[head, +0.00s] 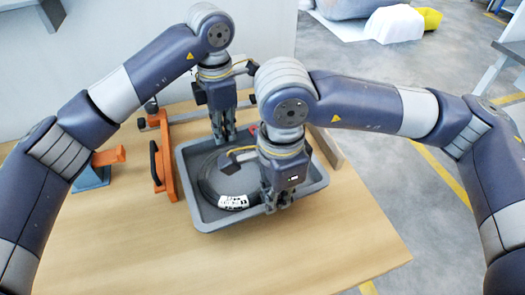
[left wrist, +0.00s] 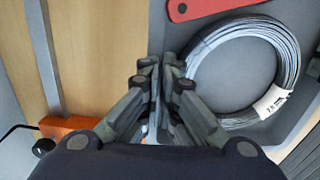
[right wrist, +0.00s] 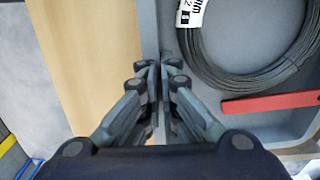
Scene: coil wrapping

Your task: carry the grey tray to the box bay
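The grey tray (head: 217,220) is level in the middle of the wooden table; I cannot tell whether it touches the top. A dark wire coil (head: 205,180) with a white label (head: 233,202) lies in it. My left gripper (head: 224,138) is at the tray's far side, its fingers closed about the wall, as the left wrist view (left wrist: 160,75) shows. My right gripper (head: 277,205) is at the near right side, its fingers closed about the wall in the right wrist view (right wrist: 158,78). A red bar (right wrist: 270,103) lies in the tray beside the coil.
An orange clamp-like frame (head: 165,165) stands close to the tray's left side. A blue and orange block (head: 95,170) is further left. The table's front (head: 190,260) is clear. Beyond its right edge is grey floor (head: 385,165) with yellow lines.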

